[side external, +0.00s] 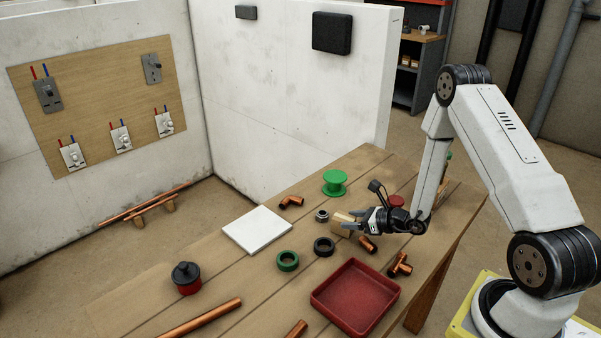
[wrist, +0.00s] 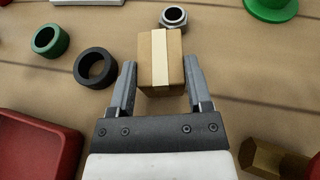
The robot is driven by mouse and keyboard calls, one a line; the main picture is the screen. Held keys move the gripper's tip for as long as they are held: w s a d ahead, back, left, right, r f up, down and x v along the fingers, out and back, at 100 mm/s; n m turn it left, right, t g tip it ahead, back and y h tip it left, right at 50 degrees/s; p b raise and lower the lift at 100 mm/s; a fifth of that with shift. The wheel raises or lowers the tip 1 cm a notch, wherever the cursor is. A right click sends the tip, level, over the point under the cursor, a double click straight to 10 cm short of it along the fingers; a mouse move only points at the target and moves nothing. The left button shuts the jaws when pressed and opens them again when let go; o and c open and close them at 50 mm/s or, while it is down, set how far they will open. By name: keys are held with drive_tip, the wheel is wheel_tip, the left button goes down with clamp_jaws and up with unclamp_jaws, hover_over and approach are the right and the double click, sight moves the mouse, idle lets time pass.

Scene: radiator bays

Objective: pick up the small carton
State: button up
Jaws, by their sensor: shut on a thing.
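The small carton (wrist: 146,63) is a brown box with a pale tape strip across its top. In the wrist view it sits between the two fingers of my gripper (wrist: 160,85), which is shut on it. In the side view the carton (side external: 341,218) shows at the tips of my gripper (side external: 352,224), low over the wooden table. I cannot tell whether the carton touches the table or is slightly raised. Part of its near side is hidden by the fingers in the side view.
A steel nut (side external: 321,216), a black ring (side external: 324,247) and a copper fitting (side external: 367,244) lie close around the carton. A green spool (side external: 335,183) stands behind. A red tray (side external: 318,296) is in front, and a white tile (side external: 257,223) lies to the left.

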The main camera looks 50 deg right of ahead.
sight(353, 220)
wheel_tip(353, 220, up, 10)
idle(0.8)
drive_tip(key=shift+d, duration=0.1)
idle(0.5)
